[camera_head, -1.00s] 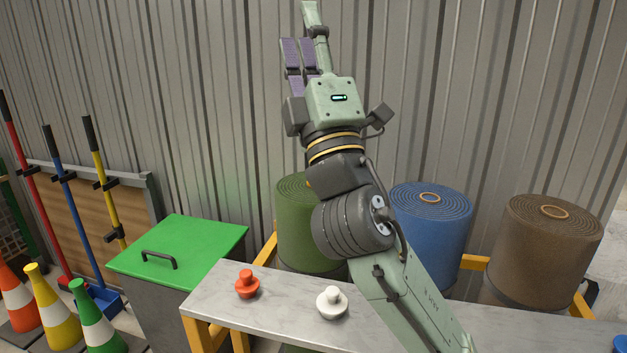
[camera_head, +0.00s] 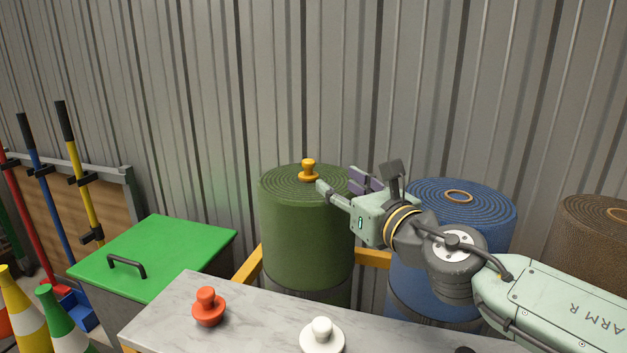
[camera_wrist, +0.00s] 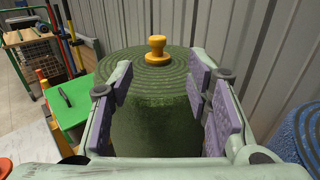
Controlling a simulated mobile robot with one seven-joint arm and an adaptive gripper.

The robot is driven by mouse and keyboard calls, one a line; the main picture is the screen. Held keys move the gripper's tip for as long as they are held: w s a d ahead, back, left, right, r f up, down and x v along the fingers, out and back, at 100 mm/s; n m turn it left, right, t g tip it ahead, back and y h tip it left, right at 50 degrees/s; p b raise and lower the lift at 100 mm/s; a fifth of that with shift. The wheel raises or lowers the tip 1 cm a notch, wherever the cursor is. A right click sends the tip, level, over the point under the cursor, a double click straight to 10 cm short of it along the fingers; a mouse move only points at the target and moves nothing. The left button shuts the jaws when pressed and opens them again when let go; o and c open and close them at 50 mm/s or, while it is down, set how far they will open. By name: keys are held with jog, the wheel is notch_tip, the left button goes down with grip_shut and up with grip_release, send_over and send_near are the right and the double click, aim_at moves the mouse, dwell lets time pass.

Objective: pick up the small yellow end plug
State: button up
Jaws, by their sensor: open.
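The small yellow end plug (camera_head: 308,170) stands upright on top of the green turf roll (camera_head: 306,235), at the middle of its coiled end. My gripper (camera_head: 342,186) is to the right of the plug, at about the height of the roll's top, pointing left toward it. In the wrist view the plug (camera_wrist: 157,50) shows beyond the open fingers (camera_wrist: 165,85), roughly centred between them. The fingers are apart, with nothing between the pads. They do not touch the plug.
A blue roll (camera_head: 460,215) and a brown roll (camera_head: 600,235) stand to the right. A grey bench (camera_head: 255,325) in front holds a red plug (camera_head: 208,307) and a white plug (camera_head: 321,337). A green-lidded bin (camera_head: 165,255) is at left. A corrugated wall stands behind.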

aim_at(311, 164)
jog(key=x, duration=0.3)
jog(key=shift+w+a+r, duration=0.15)
jog(key=shift+w+a, duration=0.1)
jog(key=shift+a, duration=0.1)
jog(key=shift+p+x, duration=0.8)
jog(key=shift+x, duration=2.4)
jog(key=shift+c, duration=0.5)
grip_shut()
